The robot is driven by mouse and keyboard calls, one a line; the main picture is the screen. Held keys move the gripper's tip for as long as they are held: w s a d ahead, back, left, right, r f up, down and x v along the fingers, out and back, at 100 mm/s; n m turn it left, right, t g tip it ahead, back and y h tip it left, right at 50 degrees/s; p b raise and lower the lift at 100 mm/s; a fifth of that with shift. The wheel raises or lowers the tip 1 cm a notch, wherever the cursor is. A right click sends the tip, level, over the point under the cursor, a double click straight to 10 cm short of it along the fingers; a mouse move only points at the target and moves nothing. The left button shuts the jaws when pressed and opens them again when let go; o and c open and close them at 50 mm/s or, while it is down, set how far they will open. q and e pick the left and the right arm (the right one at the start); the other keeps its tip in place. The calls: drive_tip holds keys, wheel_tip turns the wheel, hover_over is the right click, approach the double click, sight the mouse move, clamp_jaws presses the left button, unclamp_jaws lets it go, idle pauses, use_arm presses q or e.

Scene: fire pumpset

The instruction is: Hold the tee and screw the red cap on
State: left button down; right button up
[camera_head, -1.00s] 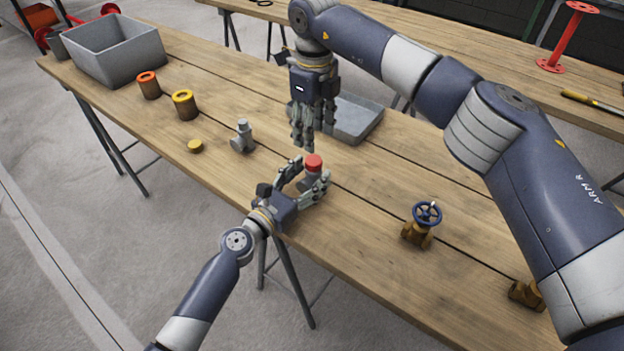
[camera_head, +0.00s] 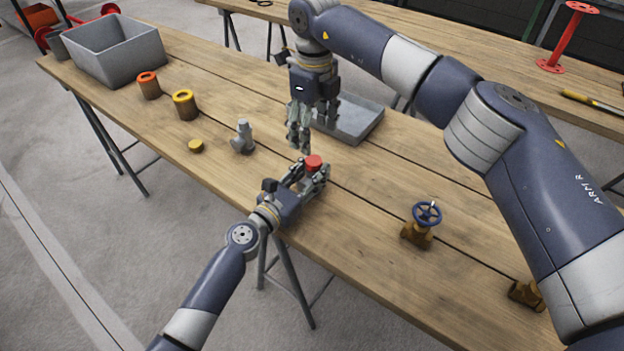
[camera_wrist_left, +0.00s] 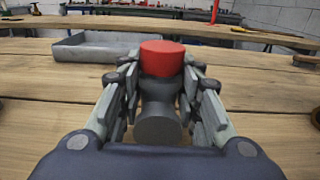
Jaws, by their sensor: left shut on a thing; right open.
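The red cap (camera_head: 314,162) sits on top of a grey tee, level as far as I can see. In the left wrist view the red cap (camera_wrist_left: 162,58) covers the top of the upright tee (camera_wrist_left: 158,124), whose side branch faces the camera. My left gripper (camera_head: 312,180) is shut on the tee, one finger set on each side of it, and mostly hides it in the head view. My right gripper (camera_head: 299,146) is open and empty. It points down above the table, a little up and left of the red cap in the picture, apart from it.
A second grey tee (camera_head: 243,137) and a small yellow cap (camera_head: 195,146) stand to the left. A grey tray (camera_head: 362,122) lies behind my right gripper. A blue-wheeled valve (camera_head: 422,224) stands at right.

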wheel_tip(320, 180, up, 12)
idle(0.7)
use_arm(q)
drive_tip(key=c, duration=1.1)
unclamp_jaws()
drive_tip(key=v, duration=1.2)
